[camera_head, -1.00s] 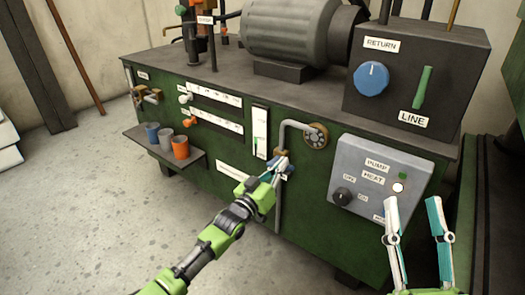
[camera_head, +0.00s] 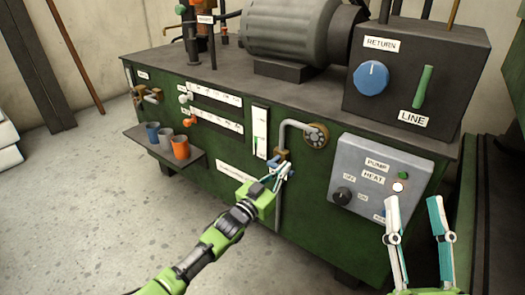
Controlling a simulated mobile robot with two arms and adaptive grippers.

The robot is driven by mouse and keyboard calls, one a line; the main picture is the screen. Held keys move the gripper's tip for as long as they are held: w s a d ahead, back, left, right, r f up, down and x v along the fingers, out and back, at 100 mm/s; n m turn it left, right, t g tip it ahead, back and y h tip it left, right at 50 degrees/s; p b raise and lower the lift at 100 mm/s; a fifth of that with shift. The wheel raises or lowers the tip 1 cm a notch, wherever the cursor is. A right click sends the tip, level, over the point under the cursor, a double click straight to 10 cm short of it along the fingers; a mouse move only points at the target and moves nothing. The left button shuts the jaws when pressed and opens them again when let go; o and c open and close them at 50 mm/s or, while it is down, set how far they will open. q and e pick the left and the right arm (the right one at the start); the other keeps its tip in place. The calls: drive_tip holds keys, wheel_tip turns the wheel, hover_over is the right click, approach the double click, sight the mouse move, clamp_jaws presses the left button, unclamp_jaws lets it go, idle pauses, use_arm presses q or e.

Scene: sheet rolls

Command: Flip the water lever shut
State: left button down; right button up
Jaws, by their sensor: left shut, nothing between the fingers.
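A grey pipe (camera_head: 292,124) bends down the green cabinet front to a brass valve body (camera_head: 281,156). A small blue lever (camera_head: 290,173) shows just below that valve, partly hidden by my gripper; its exact angle is hard to tell. My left gripper (camera_head: 282,169) is shut and empty. Its fingertips are at the blue lever, in front of the pipe; whether they touch it I cannot tell. My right gripper (camera_head: 414,202) is open and empty, in front of the grey control box at the lower right.
The grey control box (camera_head: 377,185) with a black knob sits right of the pipe. A small shelf (camera_head: 190,162) with several cups projects at the left. The floor at lower left is clear.

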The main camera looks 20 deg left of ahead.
sight(276, 168)
use_arm(q)
drive_tip(key=shift+f, duration=0.1)
wheel_tip(276, 168, up, 4)
drive_tip(key=p, duration=0.4)
use_arm(e)
wheel_tip(276, 168, down, 16)
drive_tip(key=w+d+g+h, duration=0.2)
drive_tip(key=g+h, duration=0.1)
drive_tip(key=g, duration=0.6)
use_arm(q)
drive_tip(key=p+v, duration=0.2)
drive_tip(key=v, duration=0.7)
use_arm(e)
drive_tip(key=s+d+f+g+h, duration=0.2)
drive_tip(key=s+d+f+g, duration=0.2)
drive_tip(key=s+f+g, duration=0.3)
wheel_tip(276, 168, down, 5)
drive_tip(key=s, duration=0.2)
drive_tip(key=shift+s+m, duration=0.4)
use_arm(q)
drive_tip(key=shift+s, duration=0.1)
use_arm(e)
drive_tip(key=shift+a, duration=0.1)
